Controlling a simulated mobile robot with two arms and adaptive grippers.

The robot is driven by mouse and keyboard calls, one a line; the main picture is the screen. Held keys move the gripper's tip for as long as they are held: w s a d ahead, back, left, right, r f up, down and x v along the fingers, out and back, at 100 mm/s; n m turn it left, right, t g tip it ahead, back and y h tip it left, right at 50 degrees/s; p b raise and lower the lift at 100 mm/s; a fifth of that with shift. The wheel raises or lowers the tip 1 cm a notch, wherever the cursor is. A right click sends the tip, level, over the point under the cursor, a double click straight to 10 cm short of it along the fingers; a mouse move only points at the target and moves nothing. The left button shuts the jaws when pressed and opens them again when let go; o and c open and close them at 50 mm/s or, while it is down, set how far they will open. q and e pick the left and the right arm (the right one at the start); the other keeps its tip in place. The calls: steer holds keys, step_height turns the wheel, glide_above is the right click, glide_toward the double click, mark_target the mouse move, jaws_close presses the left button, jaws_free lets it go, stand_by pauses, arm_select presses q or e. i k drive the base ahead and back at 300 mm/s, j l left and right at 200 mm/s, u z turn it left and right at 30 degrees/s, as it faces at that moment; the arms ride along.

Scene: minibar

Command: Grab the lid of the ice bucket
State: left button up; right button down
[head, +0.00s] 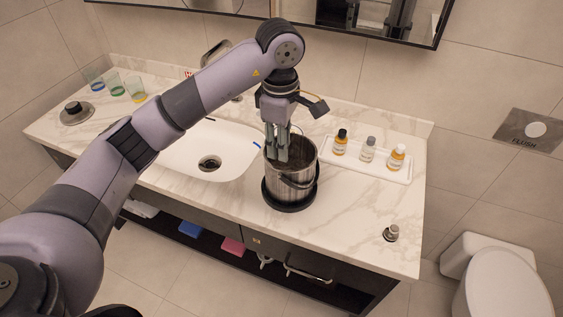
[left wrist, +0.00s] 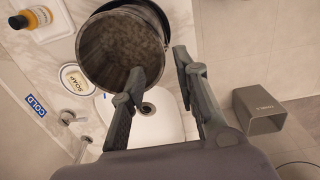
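The ice bucket (head: 298,190) is a metal pail with a thin handle, upright on a dark round base on the counter. Its top is uncovered, and the left wrist view looks into its grey inside (left wrist: 118,48). A round silver disc with a black knob (head: 75,112), which looks like the lid, lies at the counter's far left end. My left gripper (head: 277,156) points down at the bucket's mouth, near its rim. In the left wrist view its two fingers (left wrist: 160,68) are apart, with nothing clearly held. I cannot tell whether they touch the bucket. My right gripper is not in view.
The sink (head: 205,150) and its faucet lie left of the bucket. Several coloured glasses (head: 116,84) stand by the knobbed disc. A white tray (head: 368,171) with small bottles is right of the bucket. The front right counter is mostly clear, except for a small metal piece (head: 391,233).

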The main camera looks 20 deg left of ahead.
mark_target(75, 113)
steer(key=u, duration=0.75)
